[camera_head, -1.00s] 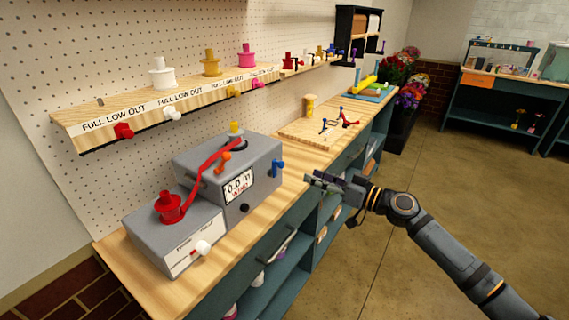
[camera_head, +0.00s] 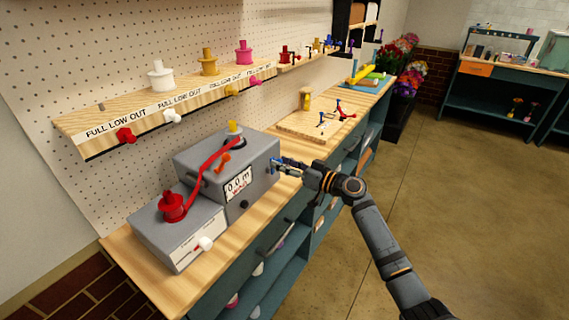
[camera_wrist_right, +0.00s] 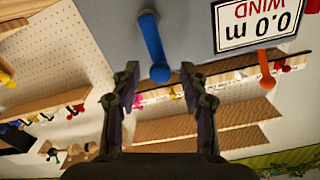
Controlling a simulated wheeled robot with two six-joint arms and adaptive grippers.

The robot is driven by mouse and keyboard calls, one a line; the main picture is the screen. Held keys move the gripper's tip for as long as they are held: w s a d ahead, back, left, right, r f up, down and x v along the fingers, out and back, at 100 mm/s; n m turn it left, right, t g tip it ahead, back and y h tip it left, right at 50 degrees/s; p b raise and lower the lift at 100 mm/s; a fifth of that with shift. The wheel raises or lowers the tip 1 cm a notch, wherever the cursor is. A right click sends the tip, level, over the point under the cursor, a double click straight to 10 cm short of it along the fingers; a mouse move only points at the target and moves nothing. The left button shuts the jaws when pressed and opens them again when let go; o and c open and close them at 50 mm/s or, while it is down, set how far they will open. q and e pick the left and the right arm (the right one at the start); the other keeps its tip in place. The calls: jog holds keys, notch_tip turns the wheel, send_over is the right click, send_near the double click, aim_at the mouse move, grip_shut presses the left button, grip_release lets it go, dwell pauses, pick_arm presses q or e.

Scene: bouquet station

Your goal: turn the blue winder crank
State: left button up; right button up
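The blue winder crank (camera_wrist_right: 152,46) is on the side of the grey winder box (camera_head: 213,160), whose display reads 0.0 m WIND. In the right wrist view its handle end is between my fingertips, with a gap on each side. My right gripper (camera_wrist_right: 159,74) is open and empty. In the head view the right gripper (camera_head: 287,165) is at the box's right side and partly covers the crank. A red ribbon (camera_head: 208,163) runs from a red spool (camera_head: 173,205) across the box top. An orange lever (camera_head: 223,162) is on the box. My left gripper is out of view.
A shelf (camera_head: 100,117) above the winder carries white, gold and pink spools and several knobs. A wooden board (camera_head: 301,124) with small coloured parts is farther along the bench. The floor (camera_head: 460,220) to the right is clear.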

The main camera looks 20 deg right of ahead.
grip_shut()
jog(key=shift+w, duration=0.1)
jog(key=w+d+f+m+b, duration=0.1)
jog(key=f+m, duration=0.1)
jog(key=m, duration=0.4)
jog(key=w+d+f+m+b, duration=0.1)
jog(key=m+b, duration=0.1)
jog(key=m, duration=0.5)
jog(key=d+f+m+b, duration=0.1)
jog(key=f+m, duration=0.1)
jog(key=m, duration=0.4)
jog(key=shift+w+d+f+m, duration=0.3)
jog(key=shift+w+d+m, duration=0.1)
jog(key=shift+s+a+f+m, duration=0.1)
jog(key=shift+f+m, duration=0.25)
jog(key=shift+m, duration=0.4)
jog(key=shift+s+a+f+m, duration=0.1)
jog(key=shift+f+m, duration=0.25)
jog(key=shift+m, duration=0.4)
jog(key=shift+p, duration=0.3)
